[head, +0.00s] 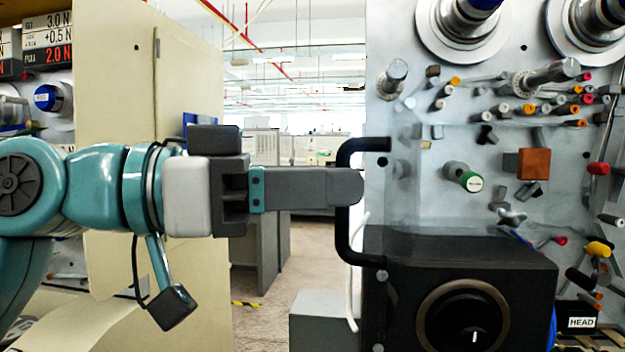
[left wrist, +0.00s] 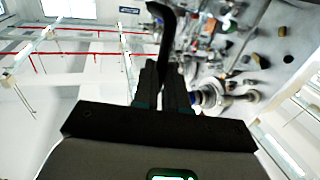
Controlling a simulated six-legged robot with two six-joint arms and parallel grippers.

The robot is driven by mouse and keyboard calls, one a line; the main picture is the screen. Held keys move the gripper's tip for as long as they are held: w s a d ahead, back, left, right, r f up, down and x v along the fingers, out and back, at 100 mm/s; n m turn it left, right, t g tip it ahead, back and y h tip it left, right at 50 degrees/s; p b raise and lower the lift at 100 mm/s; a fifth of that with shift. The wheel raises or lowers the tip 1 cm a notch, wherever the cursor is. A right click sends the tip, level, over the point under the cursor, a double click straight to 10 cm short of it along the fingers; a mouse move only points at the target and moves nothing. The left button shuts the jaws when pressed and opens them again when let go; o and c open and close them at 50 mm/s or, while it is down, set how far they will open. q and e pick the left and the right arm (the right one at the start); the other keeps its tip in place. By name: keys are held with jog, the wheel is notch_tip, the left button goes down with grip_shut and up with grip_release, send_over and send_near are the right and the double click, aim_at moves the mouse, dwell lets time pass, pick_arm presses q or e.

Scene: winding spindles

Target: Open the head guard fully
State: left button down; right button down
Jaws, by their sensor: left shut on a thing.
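The head guard shows in the head view as a black C-shaped handle (head: 343,234) at the left edge of the grey machine panel. A faint clear sheet seems to stand to its right, above the black box; its outline is hard to make out. My left gripper (head: 346,187) comes in level from the left and is shut on the upright bar of the handle. In the left wrist view the two fingers (left wrist: 164,84) close around the black handle (left wrist: 166,28), which rises beyond them. My right gripper is in neither view.
A black box with a round dial (head: 463,318) sits below the handle. The grey panel (head: 400,130) carries several pegs, rollers and spindles on the right. A beige cabinet panel (head: 120,90) stands behind my left arm. An open aisle lies between them.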

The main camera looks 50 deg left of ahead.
pick_arm(q)
jog(key=shift+w+a, duration=0.15)
jog(key=shift+a, duration=0.05)
jog(key=c, duration=1.5)
grip_release()
jog(key=o, duration=0.3)
jog(key=shift+w+a+f, duration=0.15)
jog(key=shift+w+a, duration=0.2)
jog(key=shift+w, duration=0.05)
jog(key=shift+s+d, duration=0.1)
jog(key=shift+s, duration=0.1)
jog(key=v, duration=1.6)
